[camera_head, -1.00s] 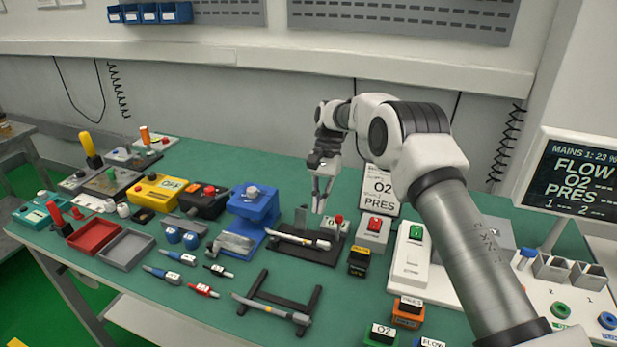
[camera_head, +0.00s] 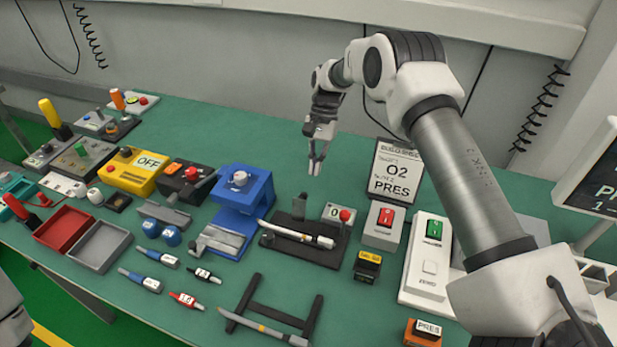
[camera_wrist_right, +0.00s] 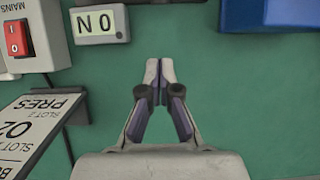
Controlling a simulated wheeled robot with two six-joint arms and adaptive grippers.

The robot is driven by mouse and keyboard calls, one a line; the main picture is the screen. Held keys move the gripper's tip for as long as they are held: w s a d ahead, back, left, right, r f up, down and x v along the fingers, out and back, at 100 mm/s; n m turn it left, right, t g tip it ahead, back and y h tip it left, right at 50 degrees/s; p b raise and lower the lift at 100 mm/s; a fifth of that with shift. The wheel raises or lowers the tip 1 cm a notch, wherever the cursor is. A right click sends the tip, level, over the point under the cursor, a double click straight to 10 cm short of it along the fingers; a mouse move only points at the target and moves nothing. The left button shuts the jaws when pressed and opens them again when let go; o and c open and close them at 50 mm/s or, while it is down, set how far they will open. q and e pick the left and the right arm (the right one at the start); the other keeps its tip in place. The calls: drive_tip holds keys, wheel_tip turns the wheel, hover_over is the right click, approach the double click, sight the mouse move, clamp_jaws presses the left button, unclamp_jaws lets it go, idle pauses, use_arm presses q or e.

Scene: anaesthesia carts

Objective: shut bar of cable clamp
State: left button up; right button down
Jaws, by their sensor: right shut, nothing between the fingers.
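The cable clamp looks like the black base plate (camera_head: 325,254) in the middle of the table. My left gripper is not in view.
A blue stand (camera_head: 241,196) is left of the clamp. A box with a red switch (camera_head: 382,226) and the O2 PRES board (camera_head: 397,172) are to its right. A black H-shaped frame (camera_head: 270,307) is in front. Green table behind the clamp is free.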

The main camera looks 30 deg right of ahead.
sight(301, 207)
drive_tip(key=shift+x, duration=1.05)
drive_tip(key=s+a+p, duration=0.2)
drive_tip(key=a, duration=0.1)
drive_tip(key=shift+s+r, duration=0.25)
drive_tip(key=shift+r, duration=0.1)
drive_tip(key=shift+s+a+p, duration=0.2)
drive_tip(key=shift+s+p, duration=0.05)
drive_tip(key=shift+p, duration=0.05)
drive_tip(key=shift+w+d+f, duration=0.1)
drive_tip(key=shift+w+f, duration=0.15)
drive_tip(key=shift+f, duration=0.05)
drive_tip(key=shift+r+t+h, duration=0.25)
drive_tip(key=shift+t+h, duration=0.05)
drive_tip(key=shift+s+r, duration=0.15)
drive_tip(key=shift+s, duration=0.15)
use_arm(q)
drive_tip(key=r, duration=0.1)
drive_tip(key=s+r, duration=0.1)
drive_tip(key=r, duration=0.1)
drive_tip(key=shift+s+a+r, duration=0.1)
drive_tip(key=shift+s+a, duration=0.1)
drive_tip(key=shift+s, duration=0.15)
use_arm(e)
drive_tip(key=shift+a+t+h, duration=0.25)
drive_tip(key=shift+t+h, duration=0.05)
drive_tip(key=shift+h, duration=0.1)
